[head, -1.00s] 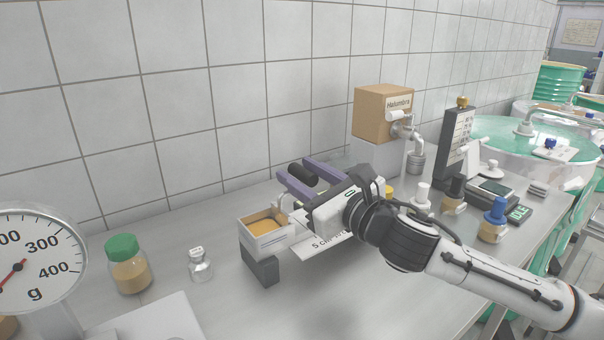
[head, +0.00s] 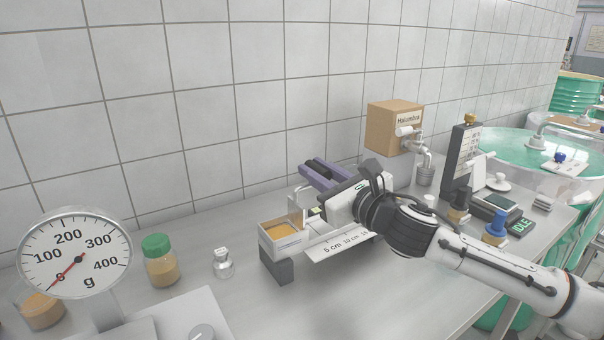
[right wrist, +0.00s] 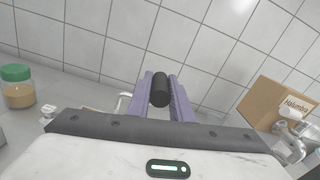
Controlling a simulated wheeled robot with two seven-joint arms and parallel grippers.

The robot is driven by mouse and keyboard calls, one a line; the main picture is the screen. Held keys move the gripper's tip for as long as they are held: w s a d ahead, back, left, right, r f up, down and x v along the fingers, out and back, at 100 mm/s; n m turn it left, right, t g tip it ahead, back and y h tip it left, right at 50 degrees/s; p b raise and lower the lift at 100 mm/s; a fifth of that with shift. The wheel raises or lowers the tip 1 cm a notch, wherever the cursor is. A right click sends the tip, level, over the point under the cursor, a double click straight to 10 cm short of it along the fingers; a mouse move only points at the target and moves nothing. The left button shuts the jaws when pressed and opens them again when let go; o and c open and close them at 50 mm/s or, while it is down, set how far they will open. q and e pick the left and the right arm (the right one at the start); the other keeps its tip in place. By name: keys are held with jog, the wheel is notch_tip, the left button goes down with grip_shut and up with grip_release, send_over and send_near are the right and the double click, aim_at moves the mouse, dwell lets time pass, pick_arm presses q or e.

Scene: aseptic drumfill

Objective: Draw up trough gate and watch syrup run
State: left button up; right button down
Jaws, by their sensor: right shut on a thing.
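The trough (head: 266,240) stands on the bench on a dark grey block. Amber syrup (head: 282,231) lies in its box at the left end. A strip marked "5 cm 10 cm" (head: 340,244) runs right along its front. My right gripper (head: 324,172) is above the trough, its purple fingers shut on a black cylindrical handle, which shows between them in the right wrist view (right wrist: 160,88). A pale upright plate, perhaps the gate (head: 297,204), shows beside the syrup box. My gripper and wrist hide much of the channel; I cannot tell whether syrup runs there. My left gripper is out of view.
A dial scale (head: 75,252), a green-capped jar (head: 161,260) and a small glass bottle (head: 223,263) stand left. The tiled wall is close behind; the front bench is clear.

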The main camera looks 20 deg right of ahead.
jog(key=shift+r, duration=0.25)
jog(key=c, duration=1.6)
grip_release()
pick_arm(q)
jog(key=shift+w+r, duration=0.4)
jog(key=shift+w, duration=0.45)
pick_arm(e)
jog(key=shift+s, duration=0.15)
jog(key=b+v, duration=0.1)
jog(key=v, duration=0.8)
jog(key=shift+s+d, duration=0.15)
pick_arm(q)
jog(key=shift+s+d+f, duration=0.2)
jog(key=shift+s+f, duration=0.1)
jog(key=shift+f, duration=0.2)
pick_arm(e)
jog(key=shift+s+d, duration=0.1)
jog(key=shift+s, duration=0.25)
